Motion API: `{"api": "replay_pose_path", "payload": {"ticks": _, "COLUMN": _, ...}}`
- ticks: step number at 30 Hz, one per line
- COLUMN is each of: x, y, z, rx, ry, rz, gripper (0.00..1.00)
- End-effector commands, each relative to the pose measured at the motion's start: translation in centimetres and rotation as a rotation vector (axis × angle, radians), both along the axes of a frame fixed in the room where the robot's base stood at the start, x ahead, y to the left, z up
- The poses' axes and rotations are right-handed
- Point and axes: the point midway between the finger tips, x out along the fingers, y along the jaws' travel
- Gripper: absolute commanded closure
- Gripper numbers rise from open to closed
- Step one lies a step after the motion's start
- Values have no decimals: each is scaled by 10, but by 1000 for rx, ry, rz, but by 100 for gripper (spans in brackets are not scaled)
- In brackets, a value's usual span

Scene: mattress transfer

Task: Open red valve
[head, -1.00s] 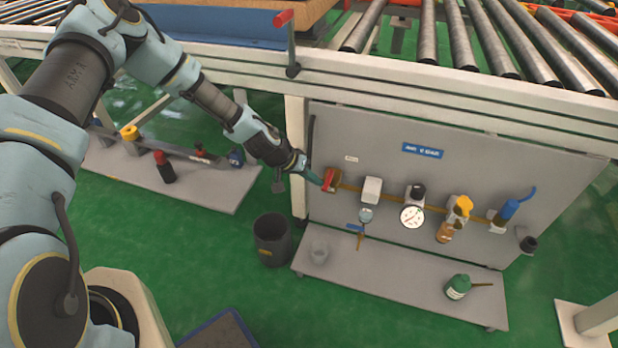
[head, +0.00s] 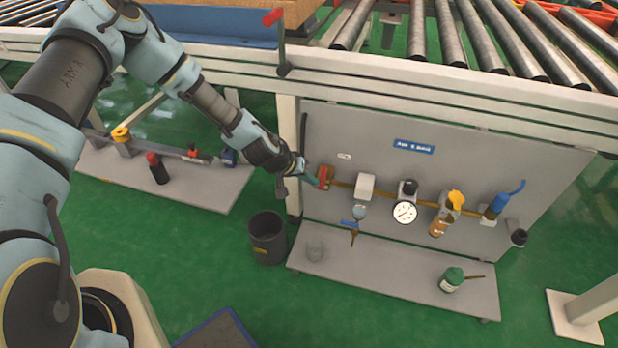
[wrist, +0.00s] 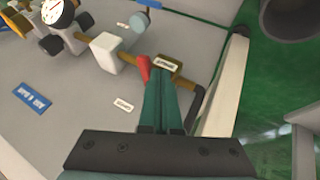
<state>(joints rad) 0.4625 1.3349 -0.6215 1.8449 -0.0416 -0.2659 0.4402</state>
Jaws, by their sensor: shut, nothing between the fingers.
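The red valve handle (head: 323,176) sits at the left end of the brass pipe on the grey panel (head: 380,140). In the wrist view the red handle (wrist: 144,68) shows just left of the fingertips, beside a brass valve body (wrist: 168,64). My gripper (head: 312,180) is shut, with its two green fingers together and nothing between them. In the wrist view my gripper (wrist: 165,72) has its tips right at the valve. They look to be touching or very near the handle; I cannot tell which.
Right along the pipe are a white block (head: 365,186), a round gauge (head: 404,212), a yellow-topped fitting (head: 455,200) and a blue fitting (head: 496,206). A green bottle (head: 452,279) stands on the lower shelf. A dark bin (head: 267,238) stands on the floor.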

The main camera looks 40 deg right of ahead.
Motion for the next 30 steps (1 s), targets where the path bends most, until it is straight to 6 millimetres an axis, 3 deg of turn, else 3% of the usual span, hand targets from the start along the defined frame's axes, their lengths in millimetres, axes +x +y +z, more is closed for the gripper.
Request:
{"api": "replay_pose_path", "payload": {"ticks": 12, "x": -28, "y": -12, "z": 2, "rx": 1, "ry": -1, "rz": 361, "gripper": 100}}
{"api": "replay_pose_path", "payload": {"ticks": 30, "x": -51, "y": -46, "z": 1, "rx": -3, "ry": -1, "rz": 935, "gripper": 100}}
